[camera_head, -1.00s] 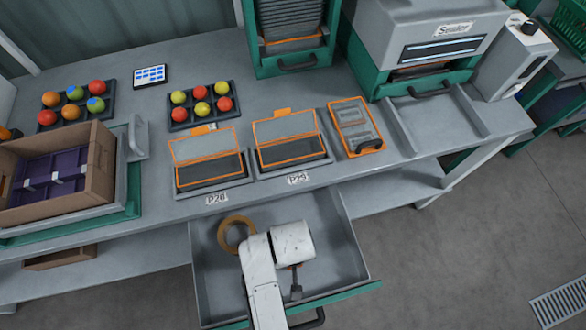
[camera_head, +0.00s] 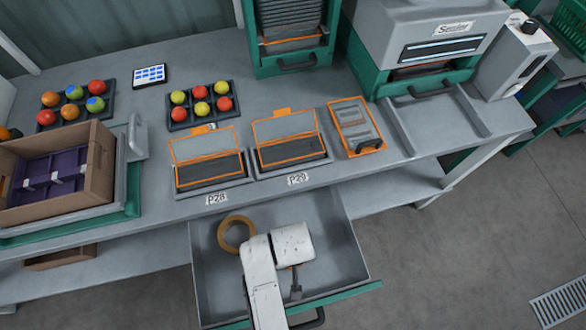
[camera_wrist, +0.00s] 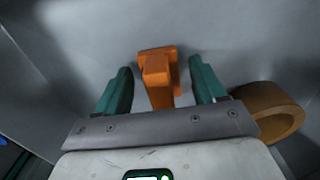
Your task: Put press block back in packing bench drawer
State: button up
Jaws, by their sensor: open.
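In the wrist view, an orange block (camera_wrist: 158,75) with a raised post, which I take for the press block, rests on the grey floor of the drawer. My gripper (camera_wrist: 161,72) is open, with one green finger on each side of the block and visible gaps between. In the head view, my arm hides almost all of the block. The packing bench drawer (camera_head: 342,262) is pulled out below the bench front, and my gripper (camera_head: 296,283) is down inside it, mostly hidden by my wrist.
A tan tape ring (camera_head: 236,233) lies in the drawer left of my arm; it also shows in the wrist view (camera_wrist: 270,110). Above stand two orange-framed trays (camera_head: 208,172) and an orange-edged case (camera_head: 355,127). The drawer's right part is clear.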

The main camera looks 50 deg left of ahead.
notch_tip(320, 180, up, 12)
jog(key=shift+r+p, duration=0.15)
jog(key=shift+p, duration=0.15)
jog(key=w+d+m, duration=0.3)
jog(key=d, duration=0.7)
jog(key=w+d+m, duration=0.3)
jog(key=w+d, duration=0.1)
jog(key=d, duration=0.5)
jog(key=s+d+r+m, duration=0.1)
jog(key=s+d+m, duration=0.3)
jog(key=d, duration=0.6)
jog(key=s+d+r+m+t, duration=0.1)
jog(key=s+d+m, duration=0.3)
jog(key=d, duration=0.7)
